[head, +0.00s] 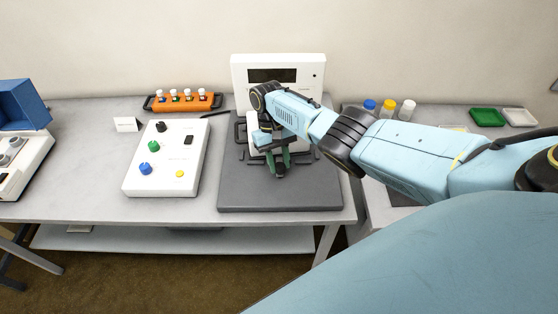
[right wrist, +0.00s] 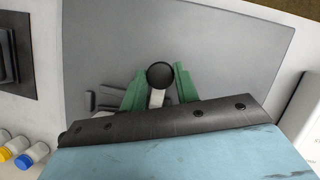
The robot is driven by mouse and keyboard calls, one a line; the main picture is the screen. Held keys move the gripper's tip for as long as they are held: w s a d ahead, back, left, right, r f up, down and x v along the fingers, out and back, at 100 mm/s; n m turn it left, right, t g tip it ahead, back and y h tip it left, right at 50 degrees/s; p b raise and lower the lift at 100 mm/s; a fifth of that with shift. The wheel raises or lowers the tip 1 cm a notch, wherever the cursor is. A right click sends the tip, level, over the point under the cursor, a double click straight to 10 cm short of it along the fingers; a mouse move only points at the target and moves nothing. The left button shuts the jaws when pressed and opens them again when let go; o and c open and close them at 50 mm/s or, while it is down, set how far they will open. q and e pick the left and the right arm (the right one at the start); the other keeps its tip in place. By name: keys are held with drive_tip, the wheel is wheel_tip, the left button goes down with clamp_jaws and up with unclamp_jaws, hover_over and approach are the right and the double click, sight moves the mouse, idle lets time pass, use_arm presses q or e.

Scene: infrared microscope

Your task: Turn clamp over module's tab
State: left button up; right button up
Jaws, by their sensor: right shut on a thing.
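My right gripper (head: 279,168) reaches down over the dark grey base plate (head: 250,195) in front of the white instrument (head: 310,66). In the right wrist view its green fingers (right wrist: 158,92) are shut around a part with a round black knob (right wrist: 160,75) and a pale strip below it, which looks like the clamp. The module's tab cannot be made out; the gripper and arm cover much of that area. A few grey bars (right wrist: 100,102) lie beside the fingers in the wrist view. My left gripper is not in view.
A white control box (head: 165,160) with coloured knobs stands left of the plate. An orange rack (head: 183,102) with several capped vials is behind it. Capped bottles (head: 388,108) and green and white trays (head: 487,117) stand to the right. The plate's front is clear.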

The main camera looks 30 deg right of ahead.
drive_tip(key=o, duration=1)
drive_tip(key=shift+c, duration=0.2)
drive_tip(key=v, duration=1.3)
drive_tip(key=shift+r+b, duration=0.25)
drive_tip(key=shift+b, duration=0.05)
drive_tip(key=shift+s, duration=0.1)
